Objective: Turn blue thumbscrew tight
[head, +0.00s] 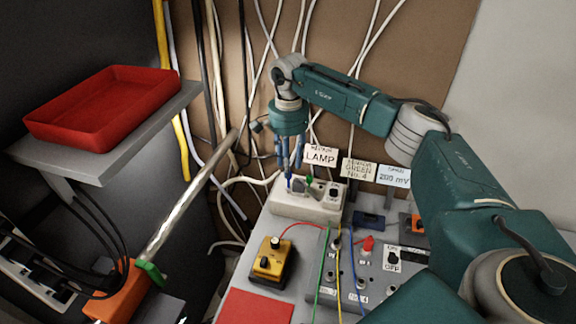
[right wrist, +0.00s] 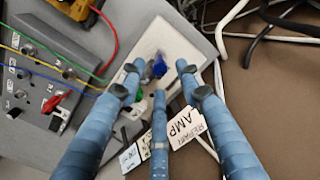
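The blue thumbscrew (right wrist: 159,67) stands on a white block (right wrist: 160,42) in the right wrist view. In the head view the white block (head: 308,208) sits at the back of the grey panel, with the thumbscrew (head: 290,183) just below my fingertips. My right gripper (head: 289,162) points down over it. In the right wrist view its blue fingers (right wrist: 160,78) are spread around the thumbscrew, with gaps visible on both sides; whether any finger touches it is unclear. A green thumbscrew (head: 309,180) is beside it, partly hidden by a finger in the wrist view. My left gripper is not in view.
A red tray (head: 103,104) sits on a left shelf. A metal rod (head: 190,195) slants upward at left. Cables hang behind.

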